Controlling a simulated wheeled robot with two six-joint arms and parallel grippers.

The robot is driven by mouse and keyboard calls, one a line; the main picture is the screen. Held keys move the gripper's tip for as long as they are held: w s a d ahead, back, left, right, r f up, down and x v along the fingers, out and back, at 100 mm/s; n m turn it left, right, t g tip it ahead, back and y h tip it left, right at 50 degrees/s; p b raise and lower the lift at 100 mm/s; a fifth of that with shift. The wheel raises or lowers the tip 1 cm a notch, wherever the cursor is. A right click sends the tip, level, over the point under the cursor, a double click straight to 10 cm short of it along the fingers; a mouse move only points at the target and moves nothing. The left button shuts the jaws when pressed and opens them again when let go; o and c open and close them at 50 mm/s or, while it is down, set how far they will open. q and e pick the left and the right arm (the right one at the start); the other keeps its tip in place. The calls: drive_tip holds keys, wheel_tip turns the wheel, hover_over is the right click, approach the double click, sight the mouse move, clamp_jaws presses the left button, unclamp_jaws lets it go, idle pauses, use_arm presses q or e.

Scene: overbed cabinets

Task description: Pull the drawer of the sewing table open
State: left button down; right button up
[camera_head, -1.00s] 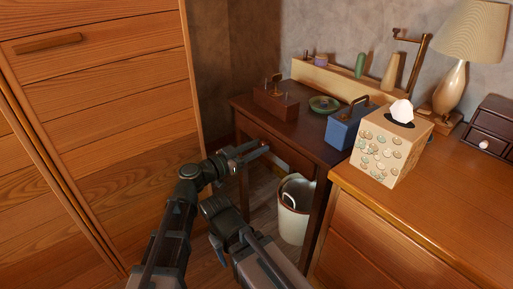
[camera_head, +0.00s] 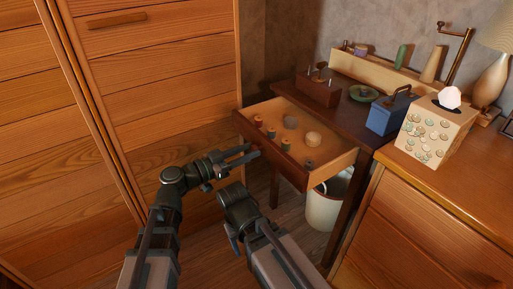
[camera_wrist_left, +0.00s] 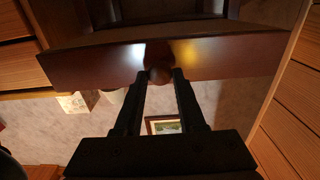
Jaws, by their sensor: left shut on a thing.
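The sewing table (camera_head: 352,92) is dark brown wood and stands against the wall. Its drawer (camera_head: 285,164) is pulled well out, and its light inside shows several thread spools and small round items. My left gripper (camera_head: 252,153) is at the middle of the drawer front. In the left wrist view its two fingers are closed on a round knob (camera_wrist_left: 160,75) on the dark drawer front (camera_wrist_left: 230,56). In the head view the knob is hidden by the fingers. My right gripper (camera_head: 238,210) is low, in front of the drawer and apart from it; its finger gap is not clear.
A wooden wardrobe (camera_head: 165,90) stands close on the left. A dresser (camera_head: 440,190) with a tissue box (camera_head: 436,130) is on the right. A white bin (camera_head: 323,208) stands under the table. A blue box (camera_head: 385,117) and a pincushion box (camera_head: 318,92) sit on the tabletop.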

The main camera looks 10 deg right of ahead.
use_arm(q)
drive_tip(key=shift+s+a, duration=0.25)
drive_tip(key=shift+a, duration=0.4)
drive_tip(key=c, duration=0.5)
unclamp_jaws()
drive_tip(key=v, duration=1.4)
drive_tip(key=shift+d, duration=0.15)
